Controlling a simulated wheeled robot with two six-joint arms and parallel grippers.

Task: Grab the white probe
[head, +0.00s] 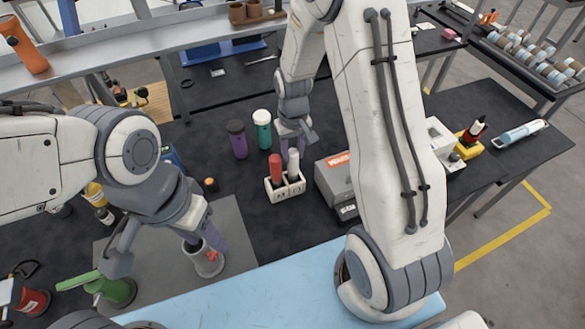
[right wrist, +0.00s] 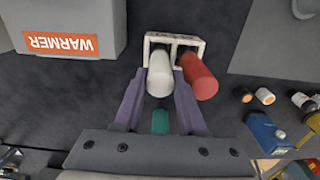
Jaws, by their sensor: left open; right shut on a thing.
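The white probe (head: 293,160) stands upright in the right slot of a small white two-slot holder (head: 285,188), beside a red probe (head: 275,168). My right gripper (head: 294,143) is shut on the white probe's upper part. In the right wrist view the white probe (right wrist: 160,74) is between the purple fingers, and the red probe (right wrist: 198,76) is just outside the right finger. The lower end of the white probe is hidden in the holder. My left gripper (head: 203,243) is open, over a grey cup (head: 206,264) with something red at it.
A grey box marked WARMER (head: 337,180) is right of the holder. Purple (head: 237,139) and teal (head: 262,130) bottles stand behind it. Dark mat is clear in front of the holder.

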